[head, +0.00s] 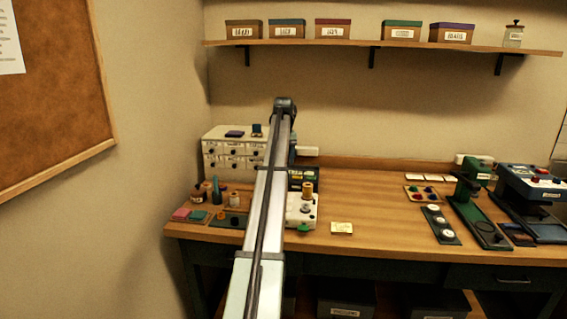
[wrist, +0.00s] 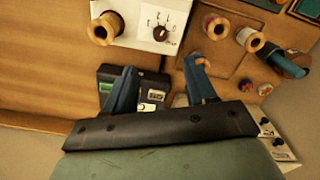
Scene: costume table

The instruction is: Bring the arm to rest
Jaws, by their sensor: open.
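My gripper (wrist: 161,66) shows in the wrist view with its two blue fingers spread apart. Nothing is held between them. A dark box with a green label (wrist: 145,86) lies behind the fingers, partly hidden by them; I cannot tell how far off it is. In the head view my arm stretches from the bottom edge up over the left part of the wooden workbench (head: 375,204). The gripper is mostly hidden behind the arm there.
A white drawer cabinet (head: 222,150) stands close behind the arm. A white machine (head: 307,212) with a spool is beside it. Spools (wrist: 248,39) and bottles crowd the left end. A green press (head: 468,182) stands right. A shelf (head: 385,46) with boxes hangs above. The bench middle is mostly clear.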

